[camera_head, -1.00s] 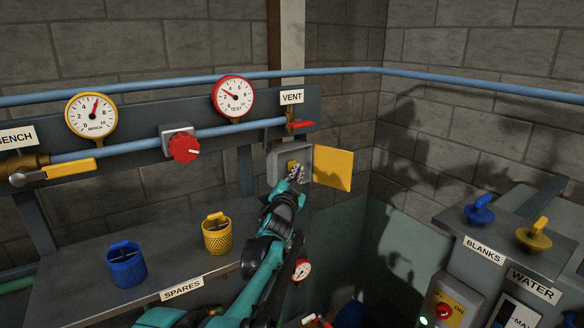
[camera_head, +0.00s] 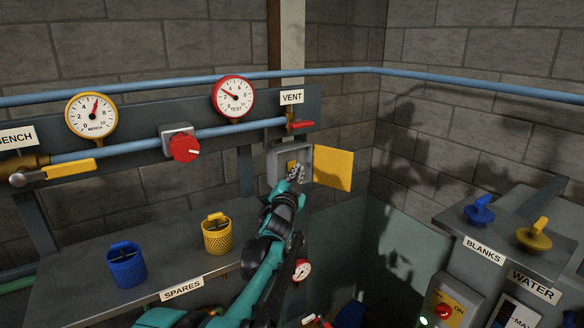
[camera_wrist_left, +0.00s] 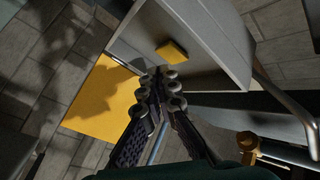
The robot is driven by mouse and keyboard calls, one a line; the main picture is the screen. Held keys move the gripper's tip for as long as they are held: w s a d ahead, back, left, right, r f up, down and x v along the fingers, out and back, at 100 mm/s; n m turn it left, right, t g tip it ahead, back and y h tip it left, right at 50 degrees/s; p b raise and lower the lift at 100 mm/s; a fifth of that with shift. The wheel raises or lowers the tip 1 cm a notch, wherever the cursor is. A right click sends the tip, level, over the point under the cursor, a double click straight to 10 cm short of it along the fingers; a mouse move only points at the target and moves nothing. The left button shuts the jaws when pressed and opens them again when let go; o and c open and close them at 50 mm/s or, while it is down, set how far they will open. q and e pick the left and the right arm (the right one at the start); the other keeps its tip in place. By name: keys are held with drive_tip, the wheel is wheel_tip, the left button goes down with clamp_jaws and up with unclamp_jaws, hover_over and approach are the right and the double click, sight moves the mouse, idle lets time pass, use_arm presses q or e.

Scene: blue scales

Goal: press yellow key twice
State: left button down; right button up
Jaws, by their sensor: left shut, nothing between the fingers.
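In the head view the key (camera_head: 291,165) shows small, partly behind my gripper, inside the grey box (camera_head: 275,168) on the wall. My left gripper (camera_head: 298,174) is in front of the box. Its fingertips (camera_wrist_left: 167,77) are together and empty, and appear close to the key but apart from it in the wrist view. The exact gap in depth is hard to tell. My right gripper is not in view.
A yellow door (camera_head: 333,168) stands open to the right of the box. A red vent handle (camera_head: 302,124) is just above it. A red knob (camera_head: 184,148) and a shelf with blue (camera_head: 126,268) and yellow (camera_head: 217,238) baskets lie left.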

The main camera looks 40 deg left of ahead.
use_arm(q)
drive_tip(key=shift+a, duration=0.15)
drive_tip(key=shift+w+a, duration=0.1)
drive_tip(key=shift+a, duration=0.2)
drive_tip(key=shift+w+a, duration=0.1)
drive_tip(key=shift+a, duration=0.25)
idle(0.6)
drive_tip(key=shift+d, duration=0.15)
drive_tip(key=shift+s+d, duration=0.25)
drive_tip(key=shift+d, duration=0.4)
drive_tip(key=shift+s+d, duration=0.2)
drive_tip(key=shift+d, duration=0.6)
drive_tip(key=shift+s+d, duration=0.25)
drive_tip(key=shift+d, duration=0.5)
drive_tip(key=shift+s+d, duration=0.2)
drive_tip(key=shift+d, duration=0.6)
